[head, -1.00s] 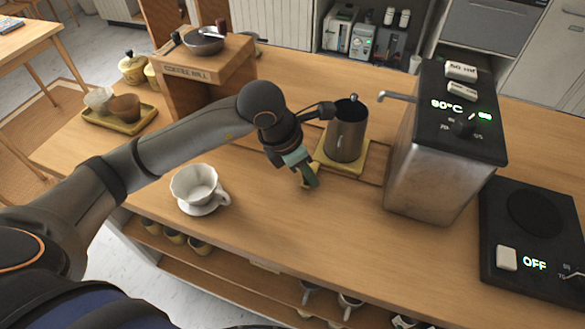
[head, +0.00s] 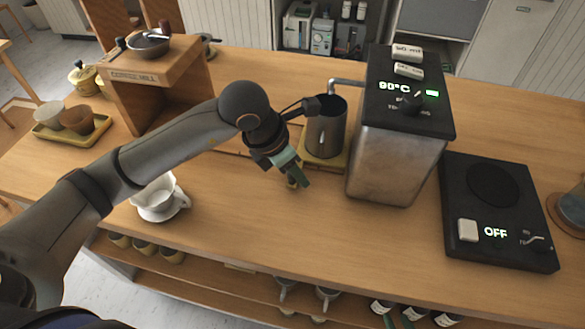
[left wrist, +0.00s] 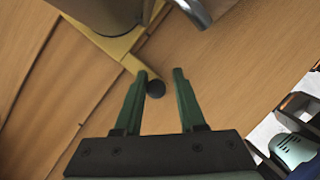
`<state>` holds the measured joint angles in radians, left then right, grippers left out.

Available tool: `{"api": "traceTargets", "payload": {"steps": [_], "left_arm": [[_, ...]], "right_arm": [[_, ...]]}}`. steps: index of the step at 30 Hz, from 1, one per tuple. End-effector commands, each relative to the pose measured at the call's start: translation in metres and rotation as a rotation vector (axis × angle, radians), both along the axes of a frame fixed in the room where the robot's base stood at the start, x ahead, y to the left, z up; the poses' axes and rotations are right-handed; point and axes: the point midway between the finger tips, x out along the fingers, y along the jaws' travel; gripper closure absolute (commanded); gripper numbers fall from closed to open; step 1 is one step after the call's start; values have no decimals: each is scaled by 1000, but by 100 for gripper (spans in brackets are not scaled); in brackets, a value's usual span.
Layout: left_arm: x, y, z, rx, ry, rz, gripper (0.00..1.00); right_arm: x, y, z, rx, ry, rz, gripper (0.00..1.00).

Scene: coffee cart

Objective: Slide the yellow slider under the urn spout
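The yellow slider (head: 335,163) lies on the counter left of the steel urn (head: 395,160), with a dark metal pitcher (head: 325,130) standing on it. The urn spout (head: 345,81) reaches left, its tip over the right side of the pitcher's rim. The slider (left wrist: 120,45) shows at the top of the left wrist view, with a black round knob (left wrist: 155,89) at its end. My left gripper (head: 300,181) is low beside the slider's near left side. Its green fingers (left wrist: 160,75) are apart, with the knob between them, nearer the left finger. My right gripper is not in view.
A black scale-like plate (head: 495,250) lies right of the urn. The counter in front is clear.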

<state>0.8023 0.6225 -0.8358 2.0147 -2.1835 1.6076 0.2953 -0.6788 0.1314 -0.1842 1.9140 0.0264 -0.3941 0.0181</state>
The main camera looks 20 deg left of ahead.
Motion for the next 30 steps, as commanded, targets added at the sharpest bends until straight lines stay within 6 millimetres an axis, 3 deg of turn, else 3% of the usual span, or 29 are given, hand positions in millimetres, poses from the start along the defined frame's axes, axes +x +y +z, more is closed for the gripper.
{"api": "traceTargets", "payload": {"steps": [4,14,30], "left_arm": [[0,1,0,3,1,2,44],[-1,4,4,6,0,4,44],[-30,29,98,6,-4,2,44]], "right_arm": [[0,0,0,0,0,0,64],[0,0,0,0,0,0,64],[0,0,-1,0,0,0,64]]}}
